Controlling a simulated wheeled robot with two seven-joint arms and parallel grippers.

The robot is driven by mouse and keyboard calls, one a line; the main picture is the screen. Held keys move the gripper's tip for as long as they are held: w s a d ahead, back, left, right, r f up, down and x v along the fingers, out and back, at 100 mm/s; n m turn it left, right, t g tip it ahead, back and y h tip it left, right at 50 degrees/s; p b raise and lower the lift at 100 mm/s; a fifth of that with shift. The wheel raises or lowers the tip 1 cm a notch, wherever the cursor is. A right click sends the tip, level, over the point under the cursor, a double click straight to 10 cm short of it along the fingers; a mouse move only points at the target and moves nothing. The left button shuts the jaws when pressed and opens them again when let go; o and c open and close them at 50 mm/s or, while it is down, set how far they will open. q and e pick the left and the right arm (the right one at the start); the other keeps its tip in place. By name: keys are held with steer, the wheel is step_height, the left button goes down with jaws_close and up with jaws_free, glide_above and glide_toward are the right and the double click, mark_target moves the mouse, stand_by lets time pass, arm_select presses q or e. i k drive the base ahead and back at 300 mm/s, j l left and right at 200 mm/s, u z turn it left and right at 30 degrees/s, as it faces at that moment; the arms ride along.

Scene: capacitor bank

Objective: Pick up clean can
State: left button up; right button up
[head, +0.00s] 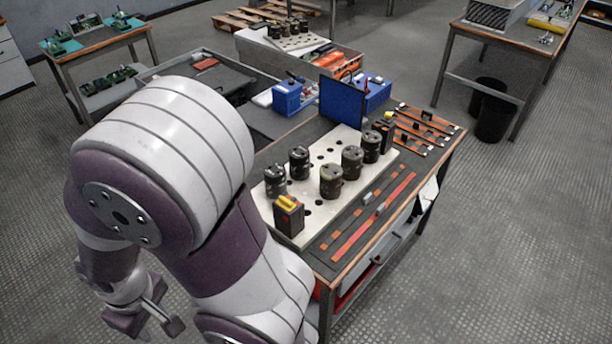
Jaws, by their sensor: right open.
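Several dark cylindrical cans stand upright on a pale perforated plate (323,153) on the workbench. Two at the plate's left, a front can (275,181) and one behind it (299,163), look blacker. Three to the right, a front can (331,181), a middle can (352,162) and a rear can (371,147), look browner. I cannot tell for certain which is clean. My right gripper (147,318) is open and empty at the lower left, low beside the bench and well apart from the cans. My left gripper is not in view.
A black and yellow device (289,214) stands at the plate's front corner. Red bars (374,217) lie along the bench's right side. A blue panel (342,101) stands behind the plate. My own arm covers the bench's left part. Open floor lies to the right.

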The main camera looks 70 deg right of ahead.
mark_target(274, 173)
steer(key=i+l+z, duration=0.1)
steer(key=i+z, duration=0.5)
steer(key=z, duration=0.2)
steer(key=i+z, duration=0.4)
steer(key=i+j+z, duration=0.2)
steer(key=z, duration=0.2)
steer(key=i+z, duration=0.15)
steer(key=z, duration=0.3)
steer(key=i+l+z, duration=0.1)
steer(key=z, duration=0.35)
steer(key=i+z, duration=0.2)
steer(key=z, duration=0.2)
steer(key=i+j+z, duration=0.1)
steer(key=z, duration=0.35)
steer(key=i+j+z, duration=0.15)
steer(key=z, duration=0.3)
steer(key=i+j+z, duration=0.1)
steer(key=z, duration=0.35)
steer(key=k+j, duration=0.05)
steer(key=j, duration=0.05)
